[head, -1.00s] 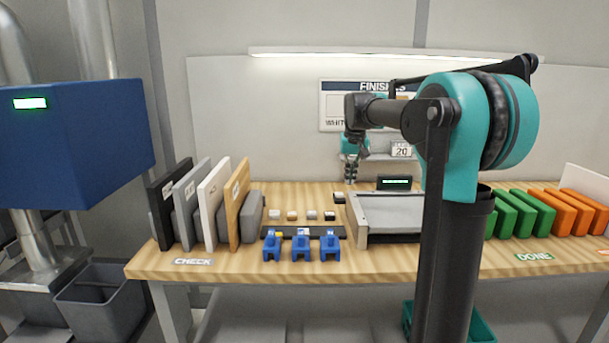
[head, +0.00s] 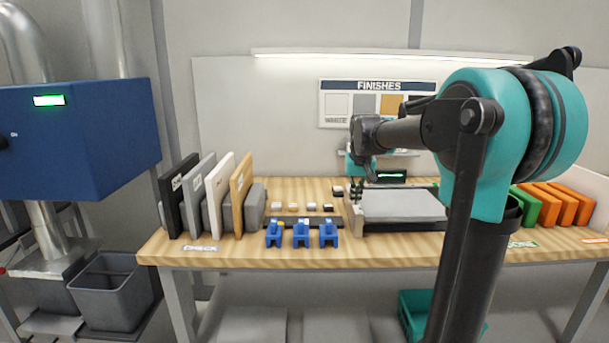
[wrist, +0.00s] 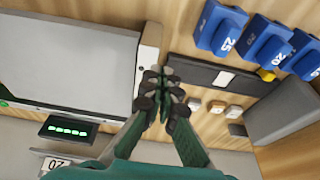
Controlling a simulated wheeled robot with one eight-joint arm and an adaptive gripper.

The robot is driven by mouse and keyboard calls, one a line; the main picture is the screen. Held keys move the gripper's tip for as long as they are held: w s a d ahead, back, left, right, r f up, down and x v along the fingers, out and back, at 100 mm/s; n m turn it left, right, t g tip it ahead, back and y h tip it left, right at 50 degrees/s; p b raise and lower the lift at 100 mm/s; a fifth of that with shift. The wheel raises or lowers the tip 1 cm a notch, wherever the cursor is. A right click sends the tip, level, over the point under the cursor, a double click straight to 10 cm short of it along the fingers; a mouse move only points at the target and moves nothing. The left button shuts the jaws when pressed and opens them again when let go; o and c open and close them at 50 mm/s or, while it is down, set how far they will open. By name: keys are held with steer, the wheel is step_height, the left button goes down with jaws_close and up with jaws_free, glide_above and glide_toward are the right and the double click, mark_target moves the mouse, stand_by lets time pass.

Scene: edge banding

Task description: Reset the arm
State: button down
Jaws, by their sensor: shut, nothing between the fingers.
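My gripper (wrist: 164,92) shows in the wrist view with its dark fingertips together and nothing between them. It hangs above the bench, over the edge of the grey-topped tray (wrist: 70,60) and beside the dark strip holder. In the head view my gripper (head: 355,192) is small and partly hidden, just left of the small display and over the tray's left back side. My arm reaches across the right half of the head view, bent at a large teal joint.
Several boards stand at the left of the bench (head: 340,258), including a tan one (head: 240,196). Blue numbered blocks (head: 301,234) stand at the front. Orange blocks (head: 560,204) stand at right. A blue machine (head: 80,140) and a grey bin (head: 112,290) are at far left.

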steer(key=s+d+f, duration=0.1)
steer(key=s+f, duration=1)
steer(key=s, duration=0.3)
steer(key=s+d+f+t, duration=0.1)
steer(key=s+f, duration=1)
steer(key=s, duration=0.4)
steer(key=shift+d+f, duration=0.2)
steer(key=shift+d, duration=0.15)
steer(key=shift+a, duration=0.1)
